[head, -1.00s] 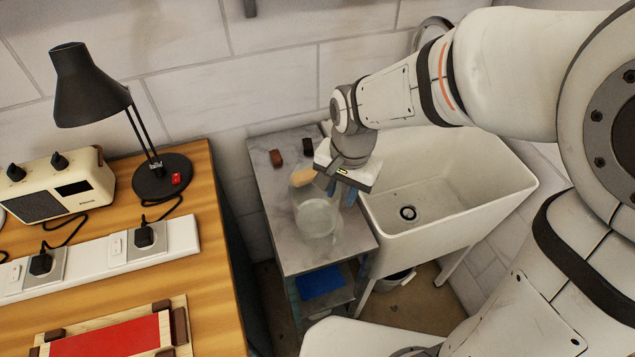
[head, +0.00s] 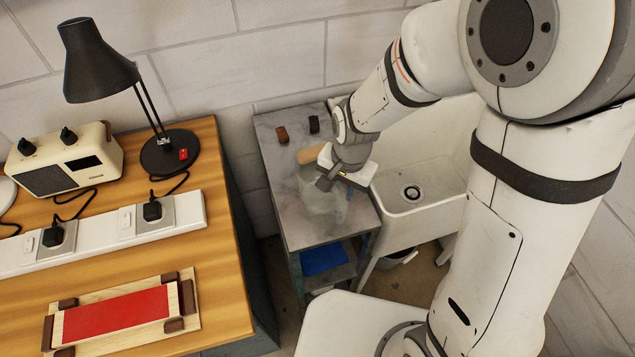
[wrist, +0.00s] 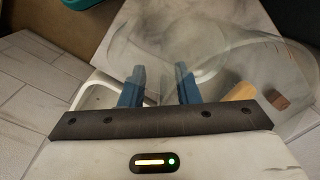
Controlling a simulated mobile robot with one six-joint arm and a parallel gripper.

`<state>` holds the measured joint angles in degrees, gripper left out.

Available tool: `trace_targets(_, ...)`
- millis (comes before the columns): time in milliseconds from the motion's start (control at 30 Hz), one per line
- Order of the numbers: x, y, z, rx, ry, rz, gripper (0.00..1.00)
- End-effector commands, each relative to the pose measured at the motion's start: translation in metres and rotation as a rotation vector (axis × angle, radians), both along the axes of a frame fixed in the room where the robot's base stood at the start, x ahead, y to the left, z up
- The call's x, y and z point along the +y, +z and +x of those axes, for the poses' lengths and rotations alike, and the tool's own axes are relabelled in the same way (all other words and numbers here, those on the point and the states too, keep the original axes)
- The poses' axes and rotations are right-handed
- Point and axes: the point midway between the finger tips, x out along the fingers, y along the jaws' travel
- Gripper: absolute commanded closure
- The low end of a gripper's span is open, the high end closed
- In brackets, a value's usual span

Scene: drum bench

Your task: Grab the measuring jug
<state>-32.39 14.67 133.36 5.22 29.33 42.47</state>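The measuring jug (head: 322,198) is clear glass and stands on the grey side table. Its see-through outline is faint. In the wrist view the jug (wrist: 228,58) fills the area ahead of and to the right of my fingers. My gripper (head: 328,182) is over the jug in the head view, partly covering it. In the wrist view the two blue fingers of my gripper (wrist: 160,88) are apart, with a clear gap between them. The right finger overlaps the glass in the picture; I cannot tell whether it touches.
A tan wooden piece (head: 312,154) and two small dark blocks, one brown (head: 282,134) and one black (head: 314,124), lie on the side table (head: 275,165). A white sink (head: 425,170) adjoins at right. A wooden bench (head: 225,290) with a black lamp (head: 95,65) is at left.

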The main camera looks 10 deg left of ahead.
Motion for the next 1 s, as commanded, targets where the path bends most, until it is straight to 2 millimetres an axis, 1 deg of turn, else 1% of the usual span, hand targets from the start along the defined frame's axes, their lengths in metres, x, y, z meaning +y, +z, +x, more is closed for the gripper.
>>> trace_targets(33,-0.0001,0.0001,0.0001,0.0,0.0,0.0,0.71)
trace_targets(300,-0.0004,0.0003,0.0002,0.0,-0.001,0.0,0.93)
trace_targets(400,-0.0005,0.0003,0.0003,0.0,-0.001,0.0,1.0)
trace_targets(1000,-0.0007,0.0011,0.0005,0.0,-0.002,0.0,1.0)
